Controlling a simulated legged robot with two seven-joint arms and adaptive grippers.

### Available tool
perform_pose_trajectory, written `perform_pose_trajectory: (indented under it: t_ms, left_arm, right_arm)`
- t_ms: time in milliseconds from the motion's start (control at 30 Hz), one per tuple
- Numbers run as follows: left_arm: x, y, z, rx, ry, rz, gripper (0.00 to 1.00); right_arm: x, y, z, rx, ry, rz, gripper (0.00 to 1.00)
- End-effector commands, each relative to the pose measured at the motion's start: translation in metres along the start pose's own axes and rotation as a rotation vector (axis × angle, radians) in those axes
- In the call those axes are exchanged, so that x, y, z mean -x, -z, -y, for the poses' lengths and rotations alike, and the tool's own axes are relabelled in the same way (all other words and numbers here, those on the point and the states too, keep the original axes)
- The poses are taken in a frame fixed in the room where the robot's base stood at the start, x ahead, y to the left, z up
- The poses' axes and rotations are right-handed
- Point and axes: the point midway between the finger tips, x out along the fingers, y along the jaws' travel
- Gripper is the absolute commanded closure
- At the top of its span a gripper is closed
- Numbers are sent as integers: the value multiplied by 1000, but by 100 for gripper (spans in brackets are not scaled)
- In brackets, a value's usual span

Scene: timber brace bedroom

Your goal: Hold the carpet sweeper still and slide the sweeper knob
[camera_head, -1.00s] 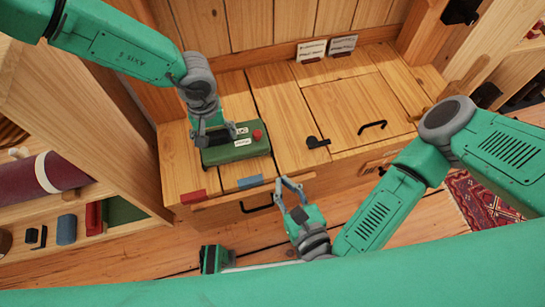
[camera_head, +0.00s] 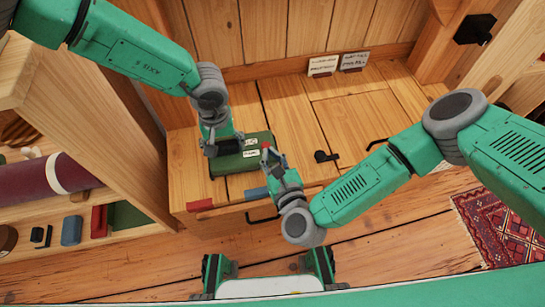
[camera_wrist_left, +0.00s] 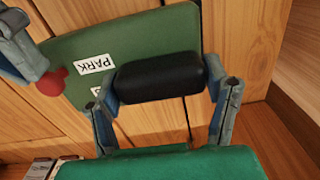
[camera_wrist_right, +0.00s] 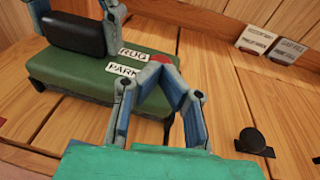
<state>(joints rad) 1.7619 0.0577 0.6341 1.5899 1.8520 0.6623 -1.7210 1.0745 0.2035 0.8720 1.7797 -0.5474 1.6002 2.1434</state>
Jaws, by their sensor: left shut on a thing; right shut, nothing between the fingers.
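The carpet sweeper is a green box (camera_head: 229,165) with a black handle (camera_wrist_left: 160,77), on the wooden bench top. My left gripper (camera_head: 211,147) is shut on the black handle, one finger at each end of it in the left wrist view. The red sweeper knob (camera_wrist_left: 50,82) sits on the box near the white labels PARK (camera_wrist_right: 122,69) and RUG (camera_wrist_right: 133,52). My right gripper (camera_wrist_right: 162,72) is shut and empty, its fingertips right at the knob, which they partly cover in the right wrist view. Whether they touch it, I cannot tell.
A black latch (camera_head: 325,156) lies on the bench to the right of the sweeper. Red (camera_head: 200,205) and blue (camera_head: 257,193) blocks are at the bench's front edge. Two label cards (camera_head: 322,66) stand at the back. A shelf with a rolled mat (camera_head: 70,175) is at left.

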Motion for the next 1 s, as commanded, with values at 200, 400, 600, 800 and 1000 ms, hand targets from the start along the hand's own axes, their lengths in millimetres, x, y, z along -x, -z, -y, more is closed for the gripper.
perform_pose_trajectory:
  t_ms: [200, 400, 600, 800, 1000]
  left_arm:
    - [0, 0, 0, 0, 0, 0, 80]
    - [0, 0, 0, -1, -1, 0, 80]
    - [1, 0, 0, -1, -1, 0, 80]
    - [1, -1, -1, -3, -1, 1, 80]
    - [0, -2, -1, -4, -1, 2, 80]
  right_arm:
    - [-2, 0, 0, 1, 1, 1, 100]
    - [-31, -6, 5, 3, 2, 4, 100]
    - [-41, -8, 7, 2, 2, 1, 100]
    - [-41, -8, 8, 2, 3, 1, 100]
    - [-31, -6, 8, 1, 2, -1, 100]
